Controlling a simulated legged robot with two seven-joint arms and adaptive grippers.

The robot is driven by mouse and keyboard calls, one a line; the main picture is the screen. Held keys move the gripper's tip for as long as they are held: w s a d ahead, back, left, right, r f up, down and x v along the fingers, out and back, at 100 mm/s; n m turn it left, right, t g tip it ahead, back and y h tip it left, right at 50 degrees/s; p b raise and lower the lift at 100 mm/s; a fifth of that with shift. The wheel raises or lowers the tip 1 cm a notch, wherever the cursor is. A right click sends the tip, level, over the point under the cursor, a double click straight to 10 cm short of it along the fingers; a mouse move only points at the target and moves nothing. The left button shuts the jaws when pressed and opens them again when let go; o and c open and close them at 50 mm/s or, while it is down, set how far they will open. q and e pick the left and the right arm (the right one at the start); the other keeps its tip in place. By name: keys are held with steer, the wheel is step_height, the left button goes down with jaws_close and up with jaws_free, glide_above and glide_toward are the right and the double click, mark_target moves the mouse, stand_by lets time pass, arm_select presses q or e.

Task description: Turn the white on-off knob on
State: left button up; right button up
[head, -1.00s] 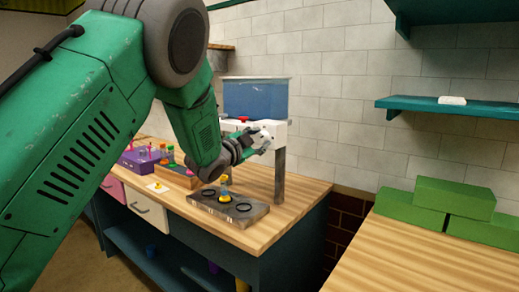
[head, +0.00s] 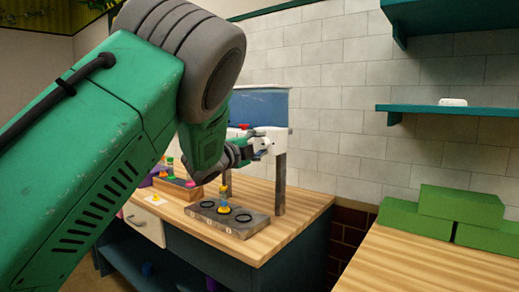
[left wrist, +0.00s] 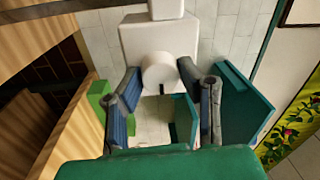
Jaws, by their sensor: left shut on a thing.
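The white on-off knob (left wrist: 160,72) is a short round cylinder on a white block (left wrist: 150,38) in the left wrist view. It sits between the fingertips of my left gripper (left wrist: 160,76), which is shut on it. In the head view my left gripper (head: 262,146) is at the front of the white housing (head: 277,133) under a blue tank (head: 260,107); the knob is mostly hidden there by the fingers. My right gripper is not in view.
Green blocks (head: 460,202) lie on the right table. A teal shelf (head: 480,107) is on the wall.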

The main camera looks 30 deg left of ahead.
arm_select(q)
steer(key=shift+d+f, duration=0.1)
steer(key=shift+f, duration=0.05)
steer(key=o, duration=1.1)
steer(key=shift+w, duration=0.15)
steer(key=shift+o, duration=0.2)
steer(key=shift+s, duration=0.3)
steer(key=s+a+f, duration=0.1)
steer(key=s, duration=1)
steer(key=shift+s, duration=0.15)
steer(key=shift+f, duration=0.15)
